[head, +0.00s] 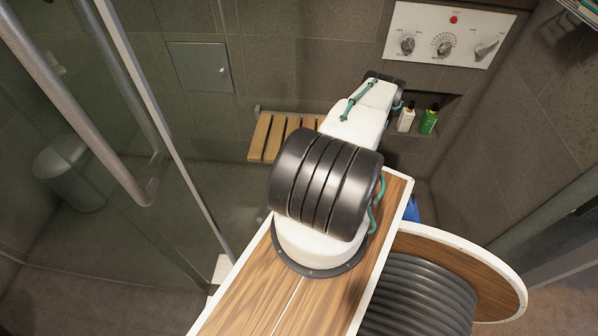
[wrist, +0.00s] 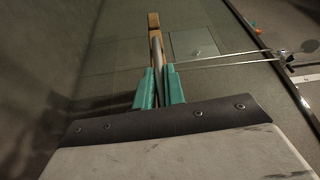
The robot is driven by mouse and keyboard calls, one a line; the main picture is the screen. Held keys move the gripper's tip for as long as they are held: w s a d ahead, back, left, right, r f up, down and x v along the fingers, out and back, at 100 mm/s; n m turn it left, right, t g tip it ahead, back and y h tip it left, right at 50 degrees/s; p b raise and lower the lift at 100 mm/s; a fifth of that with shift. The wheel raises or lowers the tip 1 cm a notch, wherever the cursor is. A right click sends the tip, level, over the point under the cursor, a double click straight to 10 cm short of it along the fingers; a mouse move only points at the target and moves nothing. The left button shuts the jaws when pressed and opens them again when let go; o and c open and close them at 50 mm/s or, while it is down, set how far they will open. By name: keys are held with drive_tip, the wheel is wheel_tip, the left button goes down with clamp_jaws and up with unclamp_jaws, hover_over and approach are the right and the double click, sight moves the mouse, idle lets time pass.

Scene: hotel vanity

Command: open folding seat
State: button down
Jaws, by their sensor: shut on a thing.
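The folding seat (head: 272,138) is a rack of light wooden slats on the shower's back wall, with a metal rail along its wall side. In the head view its slats show broad side toward the camera, and my arm covers its right end. Its exact tilt is hard to tell. In the wrist view the seat (wrist: 153,20) shows nearly edge-on, as a narrow wooden strip with a grey bar. My gripper (wrist: 158,72) has teal fingers shut on the near end of this narrow seat edge. In the head view the fingers are hidden behind my arm.
A glass panel with a metal handle (head: 90,120) stands at the left. A control panel with knobs (head: 445,40) is above right. A niche holds a white bottle (head: 406,118) and a green bottle (head: 429,121). A bin (head: 70,172) shows through the glass.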

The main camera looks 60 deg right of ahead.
drive_tip(key=shift+s+d+r, duration=0.1)
drive_tip(key=shift+d, duration=0.2)
drive_tip(key=c, duration=1.8)
unclamp_jaws()
drive_tip(key=shift+s, duration=0.1)
drive_tip(key=shift+o, duration=0.2)
drive_tip(key=shift+a, duration=0.35)
drive_tip(key=s, duration=0.7)
drive_tip(key=shift+s, duration=0.25)
drive_tip(key=shift+d, duration=0.1)
